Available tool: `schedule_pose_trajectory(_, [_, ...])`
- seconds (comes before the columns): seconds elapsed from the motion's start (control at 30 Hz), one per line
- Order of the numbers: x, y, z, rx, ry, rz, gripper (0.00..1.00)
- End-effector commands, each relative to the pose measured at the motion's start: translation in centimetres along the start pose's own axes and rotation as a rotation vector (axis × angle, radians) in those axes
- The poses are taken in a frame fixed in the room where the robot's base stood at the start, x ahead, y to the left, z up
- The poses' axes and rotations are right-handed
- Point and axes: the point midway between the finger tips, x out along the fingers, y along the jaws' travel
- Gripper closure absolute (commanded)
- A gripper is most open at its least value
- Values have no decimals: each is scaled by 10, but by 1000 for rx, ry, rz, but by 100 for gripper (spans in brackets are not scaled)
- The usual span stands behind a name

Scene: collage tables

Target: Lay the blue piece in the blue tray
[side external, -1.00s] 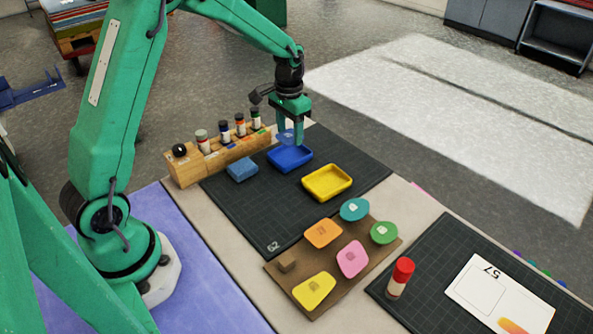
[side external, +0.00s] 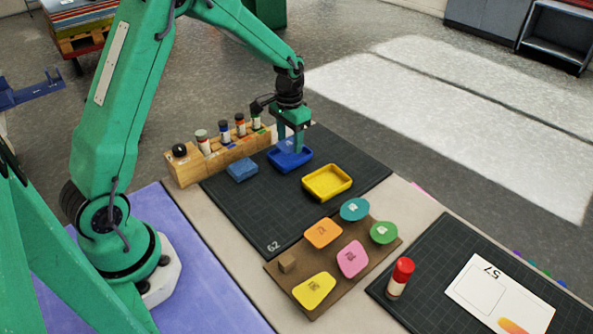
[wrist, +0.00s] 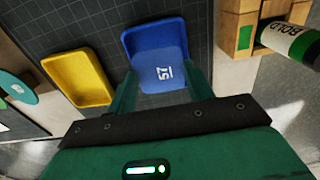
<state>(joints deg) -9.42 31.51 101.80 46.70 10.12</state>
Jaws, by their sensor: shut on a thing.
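The blue tray (side external: 284,165) lies on the dark mat, and it also shows in the wrist view (wrist: 155,36). My gripper (side external: 292,149) is lowered at the tray. In the wrist view my gripper (wrist: 162,80) is shut on the blue piece (wrist: 163,72), which bears a white "57". The piece is at the near end of the tray, between the fingers. Blue on blue makes its edge hard to tell, and I cannot tell whether it touches the tray floor.
A yellow tray (side external: 327,182) stands beside the blue one. A blue block (side external: 242,169) and a wooden rack (side external: 208,163) with bottles are left of the tray. A brown board (side external: 330,262) holds several coloured pieces. A red-capped stick (side external: 399,279) stands at the right.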

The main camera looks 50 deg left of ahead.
Motion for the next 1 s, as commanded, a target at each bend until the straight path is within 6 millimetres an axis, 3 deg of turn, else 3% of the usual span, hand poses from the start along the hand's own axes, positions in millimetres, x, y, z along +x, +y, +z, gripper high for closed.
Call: schedule_pose_trajectory(1.0, [9,0,0,0,0,0,59])
